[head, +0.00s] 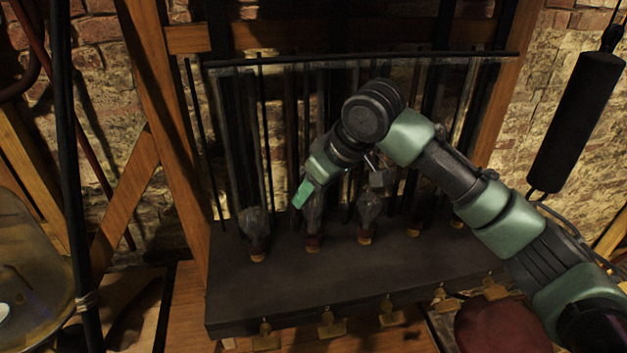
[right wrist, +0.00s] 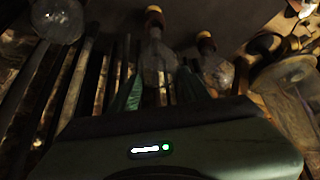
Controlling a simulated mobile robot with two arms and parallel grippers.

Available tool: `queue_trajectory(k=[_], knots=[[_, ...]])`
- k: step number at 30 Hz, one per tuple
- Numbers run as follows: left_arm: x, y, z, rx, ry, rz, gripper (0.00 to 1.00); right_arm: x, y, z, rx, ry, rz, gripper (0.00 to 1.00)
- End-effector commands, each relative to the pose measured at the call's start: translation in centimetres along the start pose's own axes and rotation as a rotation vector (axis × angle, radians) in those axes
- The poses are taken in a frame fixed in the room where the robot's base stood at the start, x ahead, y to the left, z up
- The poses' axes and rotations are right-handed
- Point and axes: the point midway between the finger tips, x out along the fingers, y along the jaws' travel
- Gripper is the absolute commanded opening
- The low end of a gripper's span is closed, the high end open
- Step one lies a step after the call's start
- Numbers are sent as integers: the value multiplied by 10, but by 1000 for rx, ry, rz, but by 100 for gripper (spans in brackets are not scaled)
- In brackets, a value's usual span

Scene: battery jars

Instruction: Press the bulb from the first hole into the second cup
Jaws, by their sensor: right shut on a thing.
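A row of clear glass bulbs with reddish-brown necks stands in small brass-coloured cups on a dark shelf (head: 300,285). The leftmost bulb (head: 256,222) is upright in its cup (head: 257,257). My right gripper (head: 303,192) is at the second bulb from the left (head: 314,218), shut on its glass. That bulb stands upright, its neck at the second cup (head: 313,248); I cannot tell how deep it sits. In the right wrist view the held bulb (right wrist: 157,55) is between the two green fingers (right wrist: 160,92). My left gripper is not in view.
A third bulb (head: 369,212) stands just right of the held one. Thin dark vertical rods rise behind the row. Brass fittings (head: 331,325) line the shelf front. A large glass jar (head: 35,265) is at lower left. A black cylinder (head: 575,120) hangs at right.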

Motion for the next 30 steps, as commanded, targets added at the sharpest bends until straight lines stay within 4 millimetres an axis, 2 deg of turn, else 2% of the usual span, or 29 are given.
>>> queue_trajectory(k=[6, 30], knots=[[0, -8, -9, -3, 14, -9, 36, 2, 0, 1, 0, 1, 1, 0], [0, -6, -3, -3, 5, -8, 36, 11, 0, 6, -1, 1, 1, 0]])
